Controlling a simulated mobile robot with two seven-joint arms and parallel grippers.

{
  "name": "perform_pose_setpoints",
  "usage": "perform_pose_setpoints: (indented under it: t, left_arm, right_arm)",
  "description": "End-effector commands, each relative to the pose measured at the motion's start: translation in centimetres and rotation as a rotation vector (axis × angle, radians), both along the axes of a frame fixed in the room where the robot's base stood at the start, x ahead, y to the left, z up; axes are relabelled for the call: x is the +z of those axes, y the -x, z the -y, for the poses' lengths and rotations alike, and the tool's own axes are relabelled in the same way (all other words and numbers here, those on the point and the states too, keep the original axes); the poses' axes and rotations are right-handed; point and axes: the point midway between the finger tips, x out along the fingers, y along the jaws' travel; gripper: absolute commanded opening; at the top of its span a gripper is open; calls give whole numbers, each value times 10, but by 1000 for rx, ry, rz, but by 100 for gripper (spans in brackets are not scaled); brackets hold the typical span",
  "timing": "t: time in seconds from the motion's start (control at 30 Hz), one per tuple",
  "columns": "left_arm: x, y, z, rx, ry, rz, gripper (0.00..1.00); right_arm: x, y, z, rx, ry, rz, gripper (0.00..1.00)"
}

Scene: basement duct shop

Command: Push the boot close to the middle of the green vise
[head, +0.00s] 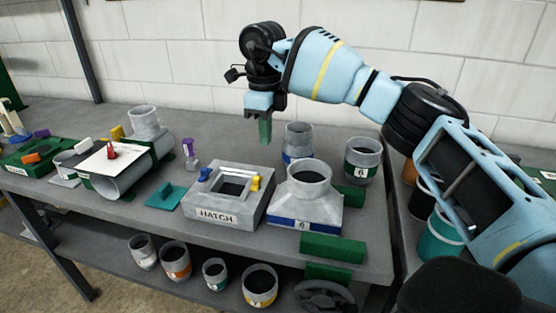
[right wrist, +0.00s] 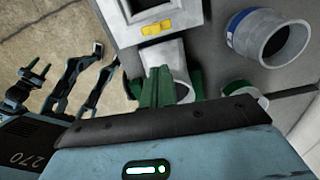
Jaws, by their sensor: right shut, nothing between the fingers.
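The boot (head: 303,207), a grey square base with a round collar and a blue band marked 6, sits upright on the bench. The green vise shows as a front jaw (head: 334,248) and a back jaw (head: 349,195) at the boot's right. The boot is off to the left of the jaws' middle. My right gripper (head: 265,131) is shut and empty, its green fingers pointing down above the bench, behind and left of the boot, apart from it. In the right wrist view the fingers (right wrist: 157,88) partly cover the boot (right wrist: 166,55). My left gripper is not seen.
The grey HATCH block (head: 222,210) with blue and yellow clips stands just left of the boot. A blue-banded collar (head: 298,141) and a green-banded collar (head: 362,160) stand behind. A handwheel (head: 325,296) is below the vise. Several collars stand on the lower shelf.

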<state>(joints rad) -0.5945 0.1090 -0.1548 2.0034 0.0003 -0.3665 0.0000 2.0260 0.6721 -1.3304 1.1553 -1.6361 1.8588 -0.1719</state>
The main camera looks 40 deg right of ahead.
Motion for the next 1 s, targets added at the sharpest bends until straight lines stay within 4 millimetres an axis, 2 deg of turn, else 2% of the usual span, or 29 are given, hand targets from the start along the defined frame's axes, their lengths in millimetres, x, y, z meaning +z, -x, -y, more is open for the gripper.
perform_pose_setpoints:
  t: [0.17, 0.6, 0.67, 0.8, 1.0]
  left_arm:
    - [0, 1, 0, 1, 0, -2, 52]
    - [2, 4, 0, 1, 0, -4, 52]
    - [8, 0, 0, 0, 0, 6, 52]
    - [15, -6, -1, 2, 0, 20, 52]
    - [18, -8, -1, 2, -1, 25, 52]
  right_arm:
    - [-22, 1, 0, 0, 0, -4, 0]
    - [-101, 1, 1, 0, -2, -1, 0]
    - [-94, 10, 8, -1, -2, 5, 0]
    - [-94, 23, 18, 0, -2, 5, 0]
    - [-96, 31, 23, 0, -3, 2, 0]
